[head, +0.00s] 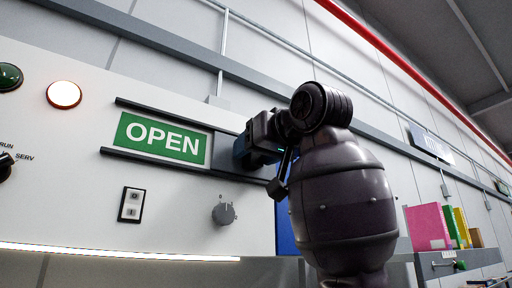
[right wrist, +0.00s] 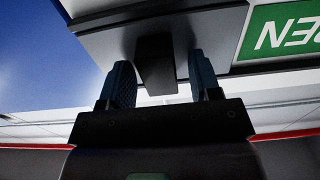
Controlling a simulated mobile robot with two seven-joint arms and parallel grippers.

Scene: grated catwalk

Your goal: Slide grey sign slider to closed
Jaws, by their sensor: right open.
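The grey slider panel (head: 224,149) sits between two dark rails, just right of the green OPEN sign (head: 162,138). In the right wrist view the panel (right wrist: 215,30) carries a dark block-shaped handle (right wrist: 156,65), with part of the green sign (right wrist: 285,32) upside down at the right. My right gripper (head: 243,148) is at the slider and hides much of it in the head view. In the right wrist view the gripper (right wrist: 163,78) is open, with one finger on each side of the handle and visible gaps between. My left gripper is not in view.
The pale panel also has a lit white lamp (head: 64,94), a green button (head: 9,77), a rocker switch (head: 131,205), and a grey knob (head: 223,214) below the rails. Colourful binders (head: 428,227) stand at the far right. My right arm covers the middle right.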

